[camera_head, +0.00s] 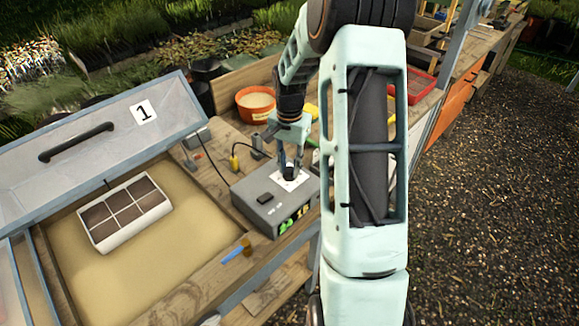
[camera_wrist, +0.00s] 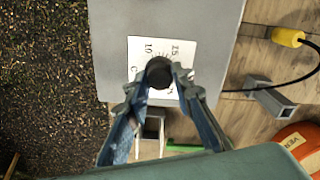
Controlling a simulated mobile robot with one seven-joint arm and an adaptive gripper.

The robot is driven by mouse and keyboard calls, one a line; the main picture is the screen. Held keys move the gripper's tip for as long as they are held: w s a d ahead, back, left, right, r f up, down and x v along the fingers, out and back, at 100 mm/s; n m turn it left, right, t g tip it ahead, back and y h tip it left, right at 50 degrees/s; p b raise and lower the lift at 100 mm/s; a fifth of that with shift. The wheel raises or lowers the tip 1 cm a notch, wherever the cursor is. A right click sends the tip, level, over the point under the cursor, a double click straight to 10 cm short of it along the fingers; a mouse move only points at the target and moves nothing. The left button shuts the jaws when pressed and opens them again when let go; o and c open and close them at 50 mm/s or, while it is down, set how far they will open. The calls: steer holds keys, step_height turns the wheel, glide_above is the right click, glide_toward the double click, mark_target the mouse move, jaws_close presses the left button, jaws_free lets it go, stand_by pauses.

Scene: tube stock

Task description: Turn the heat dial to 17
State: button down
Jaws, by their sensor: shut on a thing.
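The black heat dial (camera_wrist: 158,72) stands on top of a grey control box (camera_head: 256,208). A white scale card (camera_wrist: 148,47) lies around the dial, with 10 and 15 readable; the rest is partly hidden by my fingers. My gripper (camera_head: 289,168) points down over the box, and its two fingers are shut on the dial from either side, as the wrist view shows. A lit display (camera_head: 294,218) on the box's front shows a green sign and yellow digits, too small to read surely.
An orange pot (camera_head: 256,104), a cable and a blue-handled tool (camera_head: 236,251) are nearby.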

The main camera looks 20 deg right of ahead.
steer(key=n, duration=0.3)
steer(key=shift+n+b, duration=0.3)
steer(key=shift+b, duration=0.1)
steer(key=n, duration=0.3)
steer(key=shift+n, duration=0.3)
steer(key=n, duration=0.3)
steer(key=shift+n+b, duration=0.3)
steer(key=shift+n, duration=2.1)
steer(key=c, duration=1.7)
jaws_free()
steer(key=shift+o, duration=0.2)
steer(key=shift+r, duration=0.1)
